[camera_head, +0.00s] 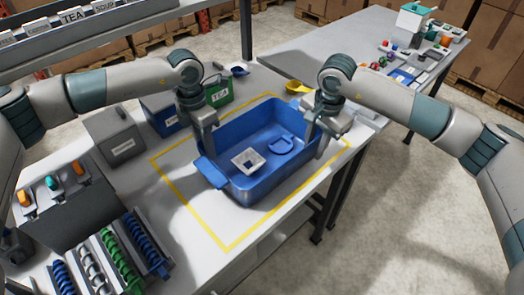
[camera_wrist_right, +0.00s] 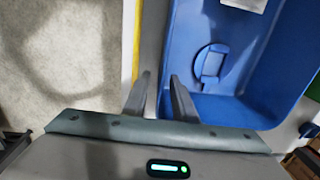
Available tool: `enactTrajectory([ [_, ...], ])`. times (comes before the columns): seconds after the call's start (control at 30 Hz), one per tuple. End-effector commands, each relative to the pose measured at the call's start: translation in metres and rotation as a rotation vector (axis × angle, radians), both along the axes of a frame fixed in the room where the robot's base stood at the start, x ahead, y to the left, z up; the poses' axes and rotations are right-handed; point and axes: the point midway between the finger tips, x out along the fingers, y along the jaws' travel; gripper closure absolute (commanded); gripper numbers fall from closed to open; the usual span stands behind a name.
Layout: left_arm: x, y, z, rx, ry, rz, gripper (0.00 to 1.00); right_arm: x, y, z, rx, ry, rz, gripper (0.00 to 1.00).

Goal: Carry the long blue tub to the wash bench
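The long blue tub (camera_head: 268,186) sits on the grey table inside a yellow outline, with a handle lug at its left end. A white square dish (camera_head: 247,161) and a blue round-looking piece (camera_head: 282,146) lie in it. My left gripper (camera_head: 207,143) points down at the tub's left end; whether its fingers grip the rim cannot be told. My right gripper (camera_head: 322,141) is at the right end. In the right wrist view its fingers (camera_wrist_right: 161,95) are apart, one outside the tub wall and one over its edge (camera_wrist_right: 172,50).
Grey, blue and green boxes (camera_head: 219,94) stand behind the tub. Spiral dispensers (camera_head: 145,243) and a switch box (camera_head: 66,205) are at left. A yellow scoop (camera_head: 298,87) lies behind. A second table (camera_head: 330,55) with small items stands at back right. Open floor lies to the right.

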Motion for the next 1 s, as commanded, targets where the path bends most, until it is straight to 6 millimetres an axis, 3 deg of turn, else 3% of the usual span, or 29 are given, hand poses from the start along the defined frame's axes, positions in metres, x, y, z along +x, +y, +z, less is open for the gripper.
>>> enactTrajectory([
  [0.47,-0.0007,-0.0003,-0.0102,0.001,-0.001,0.000,0.75,0.0003,0.0006,-0.0104,0.000,0.000,0.001,0.75],
  [0.6,-0.0007,-0.0003,-0.0100,0.001,-0.001,0.000,1.00,0.0003,0.0006,-0.0103,-0.001,0.001,0.001,1.00],
  [1.0,-0.0006,-0.0002,-0.0097,0.001,-0.001,0.000,1.00,0.0003,0.0005,-0.0099,0.000,0.000,0.001,1.00],
])
